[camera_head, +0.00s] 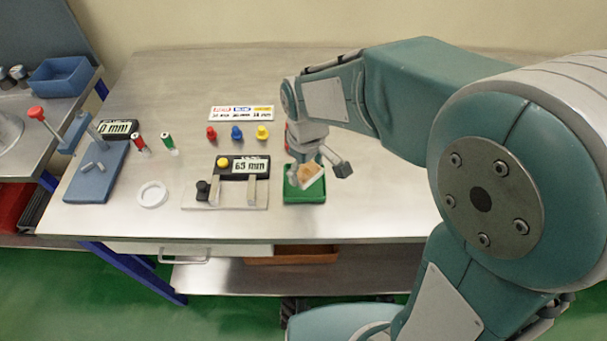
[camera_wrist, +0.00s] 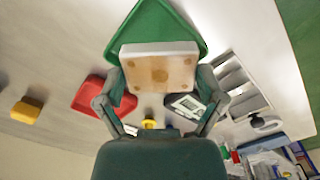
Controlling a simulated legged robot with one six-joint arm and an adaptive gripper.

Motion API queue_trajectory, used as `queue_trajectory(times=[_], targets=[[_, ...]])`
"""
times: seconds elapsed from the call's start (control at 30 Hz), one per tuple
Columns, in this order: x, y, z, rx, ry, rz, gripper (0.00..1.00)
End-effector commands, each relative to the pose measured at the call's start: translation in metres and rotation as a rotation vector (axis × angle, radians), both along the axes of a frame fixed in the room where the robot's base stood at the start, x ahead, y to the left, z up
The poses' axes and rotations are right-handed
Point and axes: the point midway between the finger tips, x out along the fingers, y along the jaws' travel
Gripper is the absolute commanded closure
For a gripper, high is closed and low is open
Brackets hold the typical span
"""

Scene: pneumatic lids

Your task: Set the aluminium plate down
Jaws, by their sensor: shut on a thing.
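My gripper (camera_head: 318,172) is shut on the aluminium plate (camera_head: 309,178), a small squarish piece with pale edges and a tan-brown face. The plate is tilted in the head view and sits over the green tray (camera_head: 304,196). In the wrist view the plate (camera_wrist: 158,68) lies between the two fingers of my gripper (camera_wrist: 160,92), with round darker spots on its face. The green tray (camera_wrist: 152,22) shows beyond and around it. I cannot tell whether the plate touches the tray floor.
A gauge fixture (camera_head: 244,167) reading 65 mm stands just left of the green tray. A red tray (camera_wrist: 88,97) and a yellow block-like thing (camera_wrist: 27,109) are nearby. Red, blue and yellow knobs (camera_head: 236,132), a white ring (camera_head: 152,194) and a blue stand (camera_head: 96,172) are further left.

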Motion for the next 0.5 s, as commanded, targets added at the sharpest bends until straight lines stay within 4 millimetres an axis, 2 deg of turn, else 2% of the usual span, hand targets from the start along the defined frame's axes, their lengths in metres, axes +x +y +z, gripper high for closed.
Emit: queue_trajectory(times=[0.27, 0.4, 0.5], targets=[[0.014, 0.005, -0.018, 0.001, 0.001, 0.000, 0.65], [0.013, 0.005, -0.041, -0.001, 0.004, 0.000, 0.65], [0.014, 0.005, -0.048, 0.000, 0.000, 0.000, 0.65]])
